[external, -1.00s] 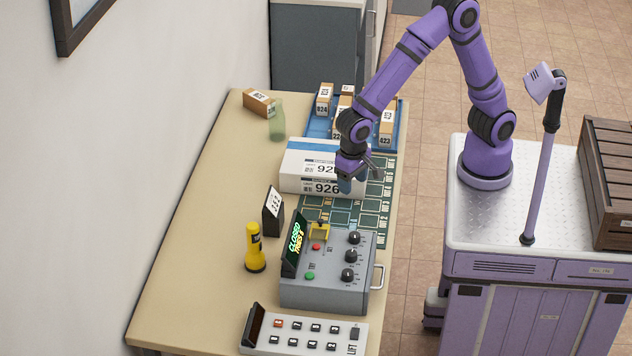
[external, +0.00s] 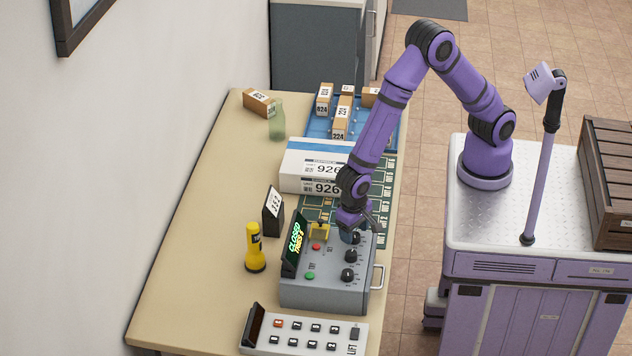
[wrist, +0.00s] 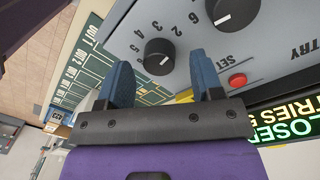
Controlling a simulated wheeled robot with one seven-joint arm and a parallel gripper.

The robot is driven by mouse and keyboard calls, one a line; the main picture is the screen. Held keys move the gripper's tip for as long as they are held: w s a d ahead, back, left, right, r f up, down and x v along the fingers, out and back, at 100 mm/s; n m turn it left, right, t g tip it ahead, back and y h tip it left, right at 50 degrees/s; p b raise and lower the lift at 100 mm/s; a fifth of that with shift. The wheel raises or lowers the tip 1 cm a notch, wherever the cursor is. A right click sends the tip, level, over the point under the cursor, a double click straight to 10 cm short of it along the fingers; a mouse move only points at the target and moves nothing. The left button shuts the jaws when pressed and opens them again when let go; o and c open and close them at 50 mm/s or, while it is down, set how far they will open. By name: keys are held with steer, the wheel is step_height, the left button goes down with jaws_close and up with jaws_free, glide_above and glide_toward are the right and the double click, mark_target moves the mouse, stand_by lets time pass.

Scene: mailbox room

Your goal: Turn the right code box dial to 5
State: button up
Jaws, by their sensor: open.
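The grey code box (external: 322,292) stands on the table with a lit display (external: 295,240) reading CLOSED and a TRIES count. Several black dials line its right side; the far-end dial (wrist: 160,55) is the closest to my gripper. That dial has numbers around it and a white mark on its lower right; I cannot tell exactly which number it points at. A second dial (wrist: 232,12) shows at the top right of the wrist view. My gripper (external: 358,234) is open and empty at the far-end dial, with its blue fingers (wrist: 163,78) apart and partly hiding that dial in the external view.
The box has a red button (external: 316,247), a green button (external: 309,276) and a side handle (external: 379,277). A yellow flashlight (external: 254,246) stands left; a white keypad (external: 303,336) lies in front.

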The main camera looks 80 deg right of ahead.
steer(key=shift+f, duration=0.7)
steer(key=c, duration=0.9)
